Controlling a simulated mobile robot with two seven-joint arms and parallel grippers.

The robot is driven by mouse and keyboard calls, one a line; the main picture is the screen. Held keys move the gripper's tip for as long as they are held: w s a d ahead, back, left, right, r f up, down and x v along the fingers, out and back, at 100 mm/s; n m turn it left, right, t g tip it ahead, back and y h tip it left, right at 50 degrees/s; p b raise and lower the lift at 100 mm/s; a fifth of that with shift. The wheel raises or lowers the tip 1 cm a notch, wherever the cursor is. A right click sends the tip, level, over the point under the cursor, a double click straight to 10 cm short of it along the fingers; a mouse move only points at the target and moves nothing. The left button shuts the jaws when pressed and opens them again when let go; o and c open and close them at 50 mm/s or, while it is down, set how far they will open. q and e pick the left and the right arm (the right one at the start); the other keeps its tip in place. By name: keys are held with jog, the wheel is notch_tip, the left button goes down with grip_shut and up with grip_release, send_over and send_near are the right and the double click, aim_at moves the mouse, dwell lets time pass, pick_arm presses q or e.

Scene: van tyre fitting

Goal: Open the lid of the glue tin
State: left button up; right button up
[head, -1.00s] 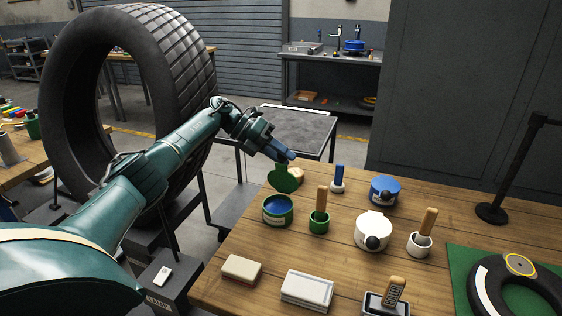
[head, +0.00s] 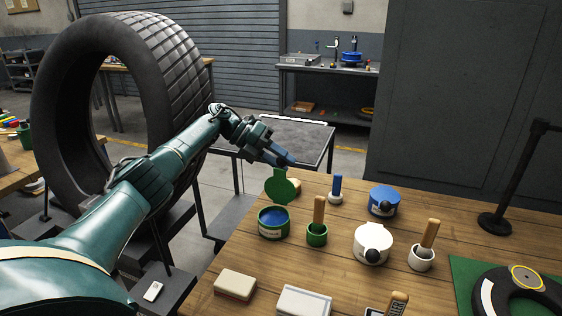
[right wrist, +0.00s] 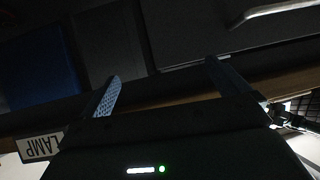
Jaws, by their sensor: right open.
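A green tin (head: 273,223) with blue contents stands on the wooden table. Its round green lid (head: 281,187) stands raised at the tin's far side. My left gripper (head: 289,161) is just above and behind the lid; I cannot tell whether it touches the lid or whether its jaws are apart. A white tin (head: 366,243) and a blue tin (head: 382,201) have black knobs, and both look closed. Their labels are too small to read. My right gripper (right wrist: 160,88) shows in the right wrist view with its two fingers apart and nothing between them.
A green pot with a wooden-handled brush (head: 317,234) stands close right of the green tin. A white pot (head: 421,257), a blue-handled brush pot (head: 336,195) and boxes (head: 235,285) stand around. A small tyre (head: 515,293) lies at right; a large tyre (head: 175,90) stands behind my left arm.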

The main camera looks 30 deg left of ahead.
pick_arm(q)
jog(key=o, duration=0.3)
pick_arm(e)
jog(key=shift+w+r, duration=0.1)
jog(key=shift+w, duration=0.1)
pick_arm(q)
jog(key=shift+o, duration=0.2)
jog(key=b+v, duration=0.1)
jog(key=v, duration=0.6)
jog(key=shift+a+b, duration=0.2)
jog(key=shift+b, duration=0.1)
pick_arm(e)
jog(key=shift+w+a+f, duration=0.1)
jog(key=shift+a+f, duration=0.1)
pick_arm(q)
jog(key=shift+s+r, duration=0.1)
pick_arm(e)
jog(key=shift+f, duration=0.15)
